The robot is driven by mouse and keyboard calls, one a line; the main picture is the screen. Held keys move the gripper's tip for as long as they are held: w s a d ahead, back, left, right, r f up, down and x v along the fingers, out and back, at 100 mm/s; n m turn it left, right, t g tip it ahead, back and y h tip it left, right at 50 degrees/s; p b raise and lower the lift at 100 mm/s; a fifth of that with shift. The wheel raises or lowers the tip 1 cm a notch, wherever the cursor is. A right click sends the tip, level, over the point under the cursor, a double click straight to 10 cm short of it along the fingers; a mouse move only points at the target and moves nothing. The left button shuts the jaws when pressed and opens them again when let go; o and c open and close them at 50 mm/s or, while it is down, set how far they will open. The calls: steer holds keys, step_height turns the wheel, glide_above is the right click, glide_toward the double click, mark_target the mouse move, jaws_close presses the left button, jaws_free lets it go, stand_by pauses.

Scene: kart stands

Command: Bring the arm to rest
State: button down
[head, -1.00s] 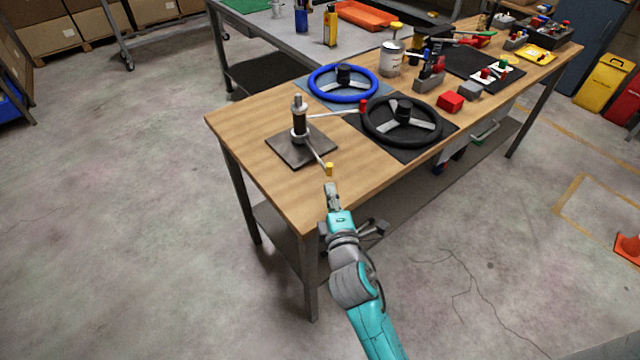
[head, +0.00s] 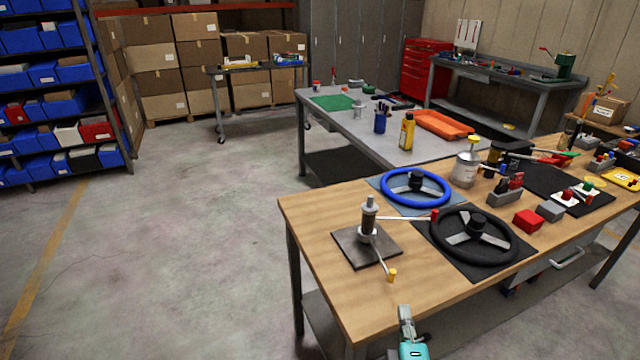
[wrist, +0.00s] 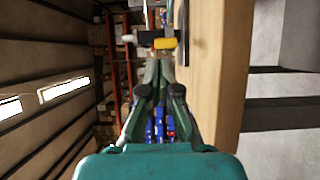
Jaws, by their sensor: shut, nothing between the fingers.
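My gripper (head: 405,312) is at the bottom of the head view, in front of the near edge of the wooden workbench (head: 318,222). Only its end and a bit of the teal wrist show there. In the wrist view my gripper (wrist: 166,62) has its fingers together, with nothing between them. The yellow-tipped lever of a small post fixture on a dark plate (head: 350,246) lies beyond the fingertips. The yellow tip (wrist: 165,43) shows just past the fingers in the wrist view. I cannot tell the exact gap.
A blue steering wheel (head: 388,190) and a black steering wheel (head: 436,236) lie on the workbench. A red block (head: 528,220) and a can (head: 466,166) stand farther right. A grey table (head: 345,128) is behind. The floor (head: 200,230) to the left is clear.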

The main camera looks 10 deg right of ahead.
steer(key=s+a+f+m+g+y, duration=0.1)
steer(key=s+a+f+m+y, duration=0.2)
steer(key=s, duration=0.6)
steer(key=s+a+f+m+y, duration=0.1)
steer(key=s+a+f+m, duration=0.15)
steer(key=s+f, duration=0.45)
steer(key=s+a+r+m, duration=0.1)
steer(key=s+r+m, duration=0.2)
steer(key=s, duration=0.7)
steer(key=s+a+r+m+g+y, duration=0.1)
steer(key=s+a+r+m, duration=0.1)
steer(key=s+m, duration=0.4)
steer(key=v, duration=0.4)
steer(key=shift+s, duration=0.35)
